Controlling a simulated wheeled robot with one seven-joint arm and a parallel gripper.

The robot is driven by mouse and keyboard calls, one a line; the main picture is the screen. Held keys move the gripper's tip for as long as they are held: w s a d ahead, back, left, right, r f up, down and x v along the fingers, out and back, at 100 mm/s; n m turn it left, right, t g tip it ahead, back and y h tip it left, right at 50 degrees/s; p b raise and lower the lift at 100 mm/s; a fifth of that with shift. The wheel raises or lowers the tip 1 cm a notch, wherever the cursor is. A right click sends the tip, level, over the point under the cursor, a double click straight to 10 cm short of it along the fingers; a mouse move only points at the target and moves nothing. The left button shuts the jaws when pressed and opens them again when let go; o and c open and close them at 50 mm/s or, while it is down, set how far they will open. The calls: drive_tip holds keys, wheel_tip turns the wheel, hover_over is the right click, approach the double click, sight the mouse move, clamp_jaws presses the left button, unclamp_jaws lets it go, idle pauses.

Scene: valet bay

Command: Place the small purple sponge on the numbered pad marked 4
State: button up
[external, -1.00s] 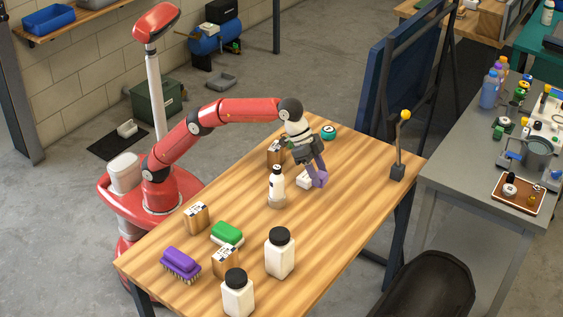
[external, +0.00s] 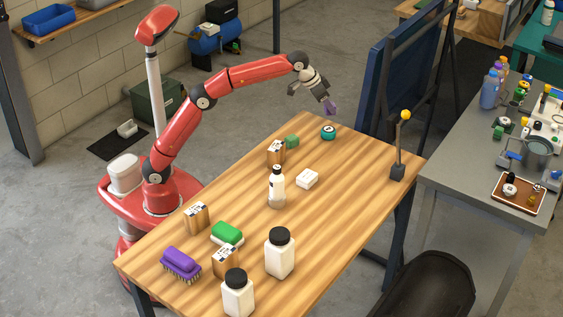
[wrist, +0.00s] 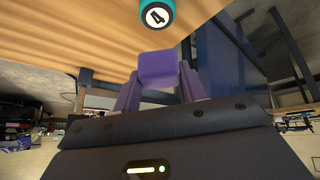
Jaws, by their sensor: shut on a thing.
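The small purple sponge (external: 330,106) is held between the fingers of my gripper (external: 326,100), raised in the air near the table's far end. In the wrist view the sponge (wrist: 157,68) sits between the two purple-looking fingers of my gripper (wrist: 157,85). The pad marked 4 (external: 328,132) is a small round teal piece on the table near its far end. Its white top with a black 4 shows in the wrist view (wrist: 157,15), beyond the sponge and apart from it. In the external view the sponge is above the pad, with a gap between.
A lever with a yellow knob (external: 404,115) stands at the right edge. Bare wood surrounds the pad.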

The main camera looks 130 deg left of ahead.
wheel_tip(320, 180, down, 7)
drive_tip(key=shift+r+b, duration=0.1)
drive_tip(key=shift+b, duration=0.85)
drive_tip(key=o, duration=0.9)
drive_tip(key=shift+o, duration=0.2)
drive_tip(key=shift+r, duration=0.15)
drive_tip(key=p+v, duration=0.1)
drive_tip(key=v, duration=1)
drive_tip(key=shift+d+r, duration=0.2)
drive_tip(key=shift+r, duration=0.1)
drive_tip(key=shift+s+d, duration=0.1)
drive_tip(key=shift+s, duration=0.05)
